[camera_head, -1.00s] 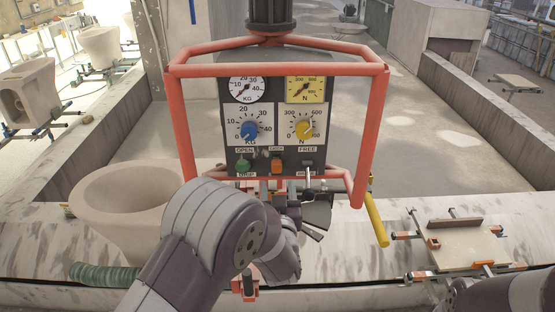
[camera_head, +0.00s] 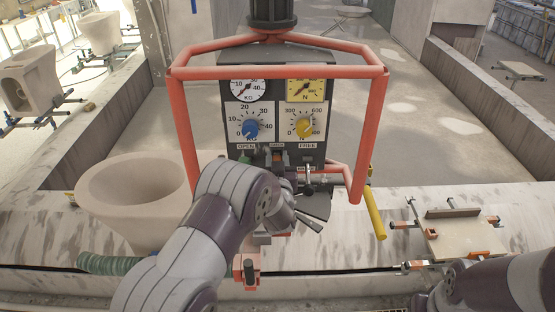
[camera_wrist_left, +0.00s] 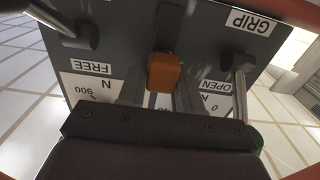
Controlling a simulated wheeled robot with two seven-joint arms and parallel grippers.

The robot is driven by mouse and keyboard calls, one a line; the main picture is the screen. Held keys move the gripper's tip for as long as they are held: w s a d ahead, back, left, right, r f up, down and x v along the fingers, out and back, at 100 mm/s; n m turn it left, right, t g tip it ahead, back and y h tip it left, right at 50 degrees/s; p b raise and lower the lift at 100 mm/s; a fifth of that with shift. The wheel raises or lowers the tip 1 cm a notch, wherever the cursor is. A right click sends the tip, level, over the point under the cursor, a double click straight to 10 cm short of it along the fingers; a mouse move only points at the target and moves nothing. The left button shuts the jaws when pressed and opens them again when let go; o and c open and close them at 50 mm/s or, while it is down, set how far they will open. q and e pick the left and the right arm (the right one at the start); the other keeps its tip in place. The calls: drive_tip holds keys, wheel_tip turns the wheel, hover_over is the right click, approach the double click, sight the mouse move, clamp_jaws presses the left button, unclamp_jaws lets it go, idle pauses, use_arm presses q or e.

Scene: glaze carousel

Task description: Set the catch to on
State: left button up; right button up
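The catch is an orange rocker (camera_wrist_left: 163,72) on the dark control panel (camera_head: 232,104), low in its middle between the OPEN and FREE labels. My left gripper (camera_wrist_left: 160,90) is open in the left wrist view, with one grey finger on each side of the orange catch. I cannot tell whether the fingers touch it. In the head view my left arm (camera_head: 232,200) reaches up to the panel and mostly hides the catch and its lower label. My right arm (camera_head: 495,285) shows at the lower right; its gripper is out of view.
A red tube frame (camera_head: 376,130) surrounds the panel. A blue knob (camera_head: 251,128) and a yellow knob (camera_head: 304,127) sit above the catch. Toggle levers (camera_wrist_left: 240,90) stand close beside it. A ceramic bowl (camera_head: 130,195) is left; a clamped board (camera_head: 460,238) is right.

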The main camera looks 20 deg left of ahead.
use_arm(q)
drive_tip(key=shift+f, duration=0.1)
clamp_jaws()
wheel_tip(320, 180, down, 4)
drive_tip(key=b, duration=0.4)
drive_tip(key=shift+s+f, duration=0.1)
drive_tip(key=shift+f, duration=0.1)
drive_tip(key=o, duration=1)
unclamp_jaws()
drive_tip(key=shift+r, duration=0.1)
drive_tip(key=b+v, duration=0.4)
drive_tip(key=v, duration=0.8)
drive_tip(key=shift+s+d+r+b, duration=0.1)
drive_tip(key=shift+s+d+b, duration=0.05)
drive_tip(key=shift+s+b, duration=0.25)
